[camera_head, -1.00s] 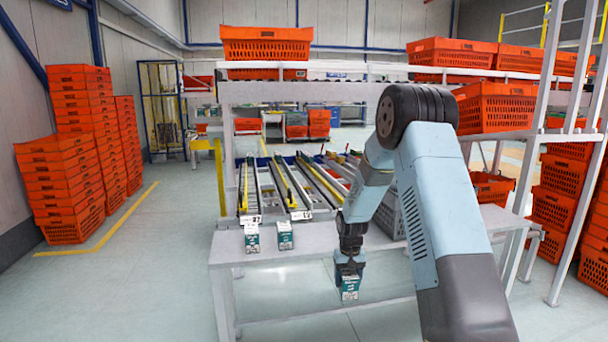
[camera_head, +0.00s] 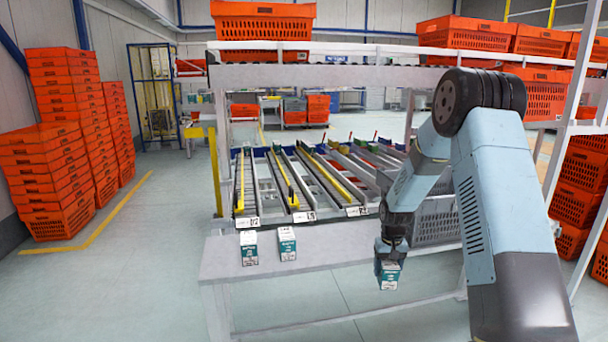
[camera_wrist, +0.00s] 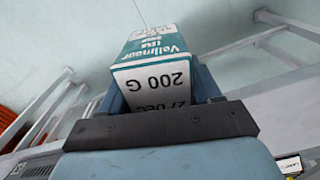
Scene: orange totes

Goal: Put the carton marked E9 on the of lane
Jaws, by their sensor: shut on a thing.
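My gripper (camera_head: 388,262) is shut on a teal and white carton (camera_head: 389,277), held in front of the bench's front edge. The carton also shows in the wrist view (camera_wrist: 157,60), between the fingers, with "200 G" and a date printed on its white band; no E9 mark is readable there. Two similar teal and white cartons, a left one (camera_head: 248,248) and a right one (camera_head: 287,243), stand on the bench near the lane ends. The sloping lanes (camera_head: 287,180) have small white labels (camera_head: 304,216) at their front ends, too small to read surely.
The grey bench top (camera_head: 325,251) is clear between the standing cartons and my arm. A grey crate (camera_head: 437,222) stands behind my gripper. Orange totes (camera_head: 262,22) sit on the shelf above the lanes, and tall tote stacks (camera_head: 50,180) stand at the left.

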